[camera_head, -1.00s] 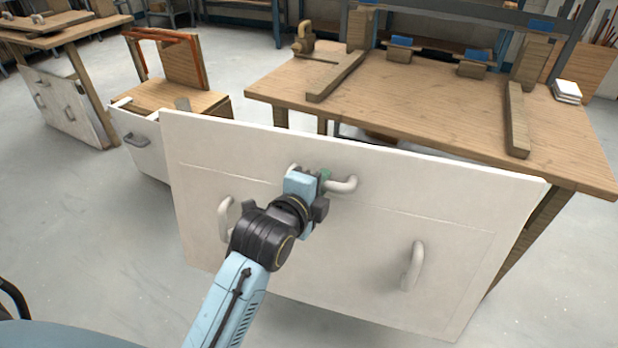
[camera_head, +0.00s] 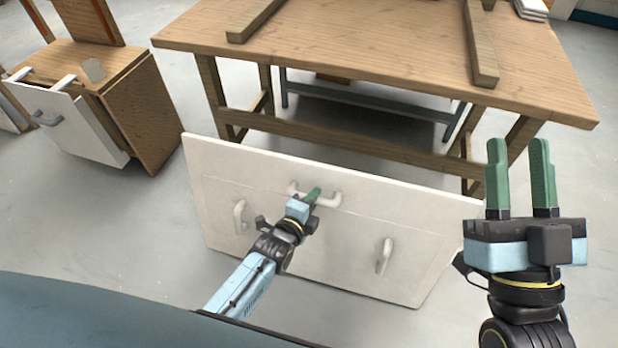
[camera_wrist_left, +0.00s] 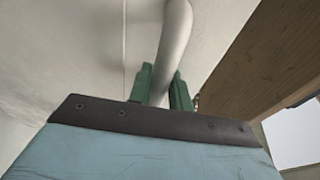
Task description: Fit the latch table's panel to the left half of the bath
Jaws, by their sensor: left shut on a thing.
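The white panel (camera_head: 330,215) is upright with a slight tilt in front of the wooden table, low in the head view. It has a top handle (camera_head: 328,198) and two side handles, one at left (camera_head: 240,216) and one at right (camera_head: 384,256). My left gripper (camera_head: 313,194) is shut on the top handle. In the left wrist view the green fingers (camera_wrist_left: 162,85) stand on both sides of the handle bar (camera_wrist_left: 174,45). My right gripper (camera_head: 520,170) is raised at the right, its two green fingers apart with nothing between them. I cannot make out the bath.
The wooden table (camera_head: 370,65) stands behind the panel, with legs and a crossbar (camera_head: 350,140) below. A wooden cabinet (camera_head: 115,95) with a white drawer front (camera_head: 65,120) pulled out stands at the left. Grey floor (camera_head: 90,225) is clear at the left.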

